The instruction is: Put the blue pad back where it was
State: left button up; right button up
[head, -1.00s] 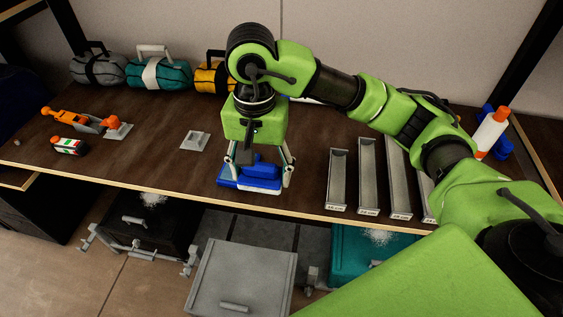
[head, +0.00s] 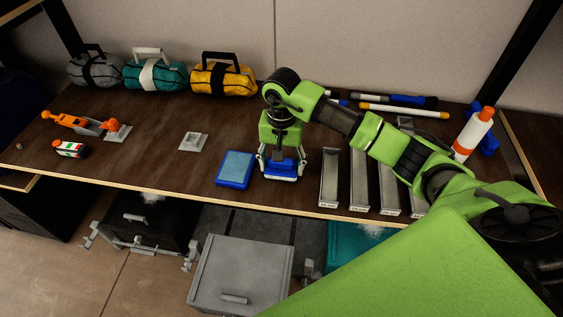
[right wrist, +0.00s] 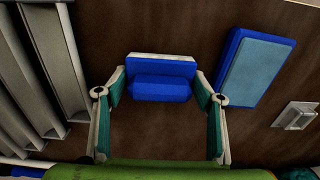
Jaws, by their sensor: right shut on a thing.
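The blue pad (head: 283,169), with a raised blue grip and a whitish edge, is between the fingers of my right gripper (head: 280,170). My left gripper is out of view.
Several grey metal channels (head: 329,178) stand close right of the gripper. A small grey holder (head: 193,141) is further left. The wooden table's (head: 150,178) front edge is near. Bags (head: 222,76) line the back left; a white bottle (head: 474,136) with orange ends is at the right.

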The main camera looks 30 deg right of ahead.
jog(key=shift+f, duration=0.35)
jog(key=shift+f, duration=0.15)
jog(key=o, duration=1.1)
